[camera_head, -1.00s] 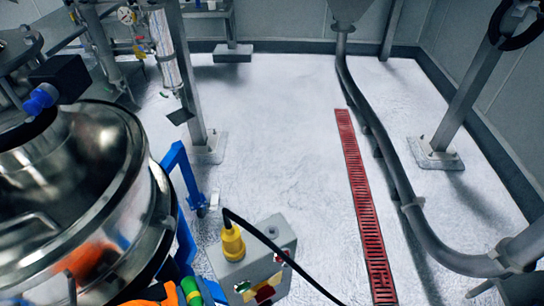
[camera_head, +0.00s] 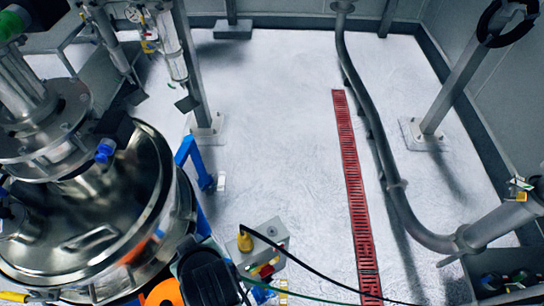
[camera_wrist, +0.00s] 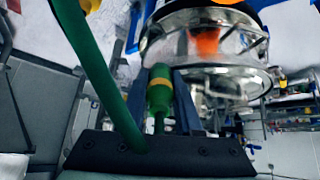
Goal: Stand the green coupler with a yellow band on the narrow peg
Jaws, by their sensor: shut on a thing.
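The green coupler with a yellow band (camera_wrist: 160,92) stands between the dark fingers of my gripper (camera_wrist: 162,74) in the wrist view. My gripper is shut on it. A thin green lower part of it runs down toward the gripper's base. In the head view the coupler is hidden; a dark arm part of mine fills the bottom centre. I cannot make out the narrow peg in either view.
A large steel vessel (camera_head: 115,215) fills the left of the head view. A grey box with a yellow plug (camera_head: 245,242) and cables stands beside it. A red floor drain (camera_head: 352,190) and a grey pipe (camera_head: 385,150) lie right of open floor. A thick green hose (camera_wrist: 92,70) crosses the wrist view.

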